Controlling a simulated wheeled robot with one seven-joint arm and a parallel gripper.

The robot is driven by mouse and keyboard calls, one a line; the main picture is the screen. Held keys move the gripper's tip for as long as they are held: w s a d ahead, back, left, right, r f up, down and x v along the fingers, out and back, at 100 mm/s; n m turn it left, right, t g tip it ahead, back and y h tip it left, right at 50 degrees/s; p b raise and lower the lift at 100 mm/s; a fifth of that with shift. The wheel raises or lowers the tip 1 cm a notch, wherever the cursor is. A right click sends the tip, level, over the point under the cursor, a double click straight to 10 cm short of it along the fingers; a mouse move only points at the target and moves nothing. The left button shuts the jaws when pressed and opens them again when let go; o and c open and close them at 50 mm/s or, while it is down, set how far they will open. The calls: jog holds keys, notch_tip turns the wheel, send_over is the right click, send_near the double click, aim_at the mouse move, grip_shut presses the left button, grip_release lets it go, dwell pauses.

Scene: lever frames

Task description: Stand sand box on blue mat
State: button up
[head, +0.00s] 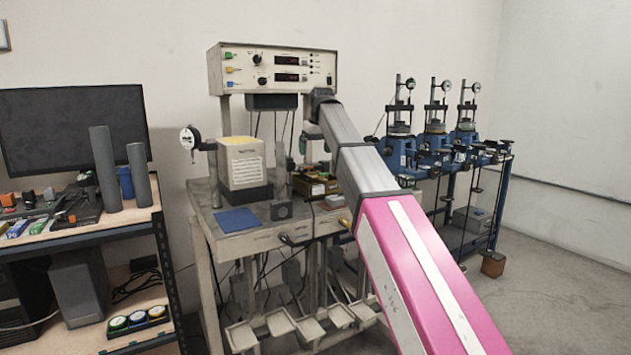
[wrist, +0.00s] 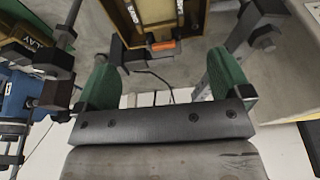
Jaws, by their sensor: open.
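The blue mat (head: 237,220) lies flat and bare at the front left of the bench in the head view. Brown boxes (head: 317,186) sit farther right on the bench, partly behind my arm. I cannot read which one is the sand box. In the wrist view, a wooden box (wrist: 134,22) shows at the top, and a box labelled CLAY (wrist: 28,48) is at the left. My gripper (head: 314,143) is above the back of the bench, beyond the brown boxes. In the wrist view, its green fingers (wrist: 160,62) are apart with nothing held between them.
A cream box-shaped device (head: 243,165) stands behind the mat, with a dial gauge (head: 190,140) at its left. A small grey block (head: 281,210) is right of the mat. A control panel (head: 275,68) rises behind. Blue test rigs (head: 437,150) stand to the right.

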aim_at(316, 178)
jog(key=shift+f, duration=5.5)
jog(key=shift+f, duration=0.1)
jog(key=c, duration=1.1)
jog(key=shift+w+r, duration=0.1)
jog(key=shift+r, duration=3.8)
